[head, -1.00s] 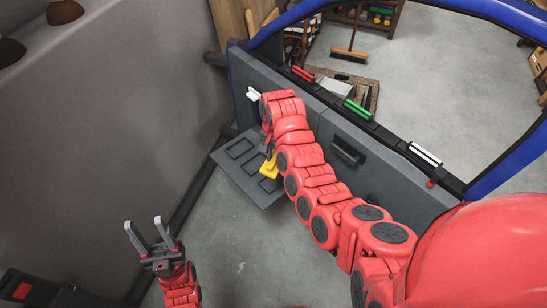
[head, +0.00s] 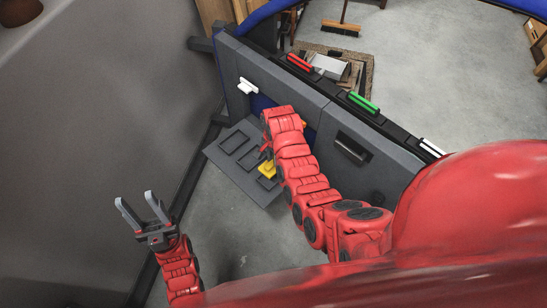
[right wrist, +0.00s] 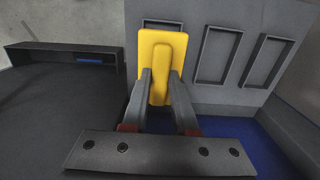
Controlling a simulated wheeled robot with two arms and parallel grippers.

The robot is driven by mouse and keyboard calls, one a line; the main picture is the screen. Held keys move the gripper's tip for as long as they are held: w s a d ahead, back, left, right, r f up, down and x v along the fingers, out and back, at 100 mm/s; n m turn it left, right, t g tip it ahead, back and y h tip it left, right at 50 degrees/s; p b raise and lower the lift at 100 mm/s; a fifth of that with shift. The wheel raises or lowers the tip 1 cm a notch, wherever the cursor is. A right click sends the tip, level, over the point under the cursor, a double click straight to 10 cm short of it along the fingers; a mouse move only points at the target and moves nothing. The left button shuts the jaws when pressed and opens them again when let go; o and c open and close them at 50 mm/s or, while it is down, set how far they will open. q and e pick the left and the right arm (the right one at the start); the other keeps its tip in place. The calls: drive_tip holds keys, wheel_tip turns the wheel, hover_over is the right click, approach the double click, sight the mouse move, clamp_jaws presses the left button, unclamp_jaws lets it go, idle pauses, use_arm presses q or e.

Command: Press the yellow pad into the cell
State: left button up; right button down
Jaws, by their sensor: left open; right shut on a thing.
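The yellow pad (right wrist: 160,65) is between the two fingers of my right gripper (right wrist: 160,84), which is shut on it. In the head view the pad (head: 267,169) is near the right end of the grey flap (head: 262,199), partly hidden by my right arm. The flap has several rectangular cells; two bare ones (right wrist: 216,53) (right wrist: 266,60) show right of the pad in the wrist view. The pad overlaps the lower part of another cell (right wrist: 150,22) in that view. I cannot tell whether it touches the flap. My left gripper (head: 135,199) is open and empty at lower left.

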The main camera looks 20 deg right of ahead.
sight(273, 167)
drive_tip(key=shift+s+f+b, duration=0.1)
drive_tip(key=shift+f+b, duration=0.25)
drive_tip(key=shift+f, duration=0.05)
drive_tip(key=shift+a+f+b, duration=0.1)
drive_tip(key=shift+f+b, duration=1.35)
drive_tip(key=shift+f, duration=1)
drive_tip(key=shift+f+b, duration=1)
drive_tip(key=shift+f, duration=0.4)
drive_tip(key=c, duration=0.6)
unclamp_jaws()
